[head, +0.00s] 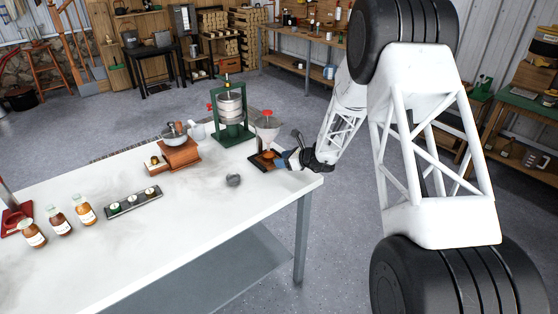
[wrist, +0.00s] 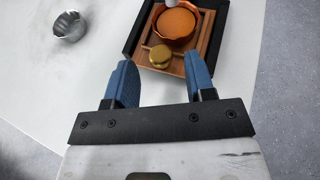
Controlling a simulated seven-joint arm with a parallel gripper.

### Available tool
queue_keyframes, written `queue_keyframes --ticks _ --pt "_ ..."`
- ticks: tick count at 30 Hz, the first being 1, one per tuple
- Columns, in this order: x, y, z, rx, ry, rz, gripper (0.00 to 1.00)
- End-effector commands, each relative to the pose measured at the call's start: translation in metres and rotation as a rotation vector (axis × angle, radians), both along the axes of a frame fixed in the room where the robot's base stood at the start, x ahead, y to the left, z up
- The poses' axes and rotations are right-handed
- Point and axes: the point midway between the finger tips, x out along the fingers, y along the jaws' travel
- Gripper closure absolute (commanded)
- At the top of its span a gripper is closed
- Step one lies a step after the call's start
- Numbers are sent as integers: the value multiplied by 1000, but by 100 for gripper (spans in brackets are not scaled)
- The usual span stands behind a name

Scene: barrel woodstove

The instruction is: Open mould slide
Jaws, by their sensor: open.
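The likely mould slide (wrist: 205,51) is a slatted wooden piece in a dark tray-like frame (wrist: 133,35). A round brass knob (wrist: 160,56) sits at its near end, and a copper-orange cup (wrist: 176,24) stands behind the knob. In the head view the dark frame (head: 256,162) lies near the table's right end, under a white funnel-shaped hopper (head: 267,119). My gripper (wrist: 160,70) is open with blue fingers. The knob shows between and just beyond the fingertips, and I see no contact. In the head view my gripper (head: 286,159) is at the frame's right side.
A small metal cup (wrist: 69,26) stands left of the frame on the white table (head: 130,240). A green press (head: 232,115) and a wooden grinder (head: 179,154) stand behind and left. Bottles (head: 58,220) and a dark tray (head: 134,203) are farther left. The front middle is clear.

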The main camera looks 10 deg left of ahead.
Motion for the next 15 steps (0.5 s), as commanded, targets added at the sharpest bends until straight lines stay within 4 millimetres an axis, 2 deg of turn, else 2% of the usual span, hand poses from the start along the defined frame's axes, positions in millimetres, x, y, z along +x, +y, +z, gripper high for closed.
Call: queue_keyframes --ticks 6,15 --pt "7 15 -6 0 0 -1 50" --pt "8 19 -8 0 0 -1 50"
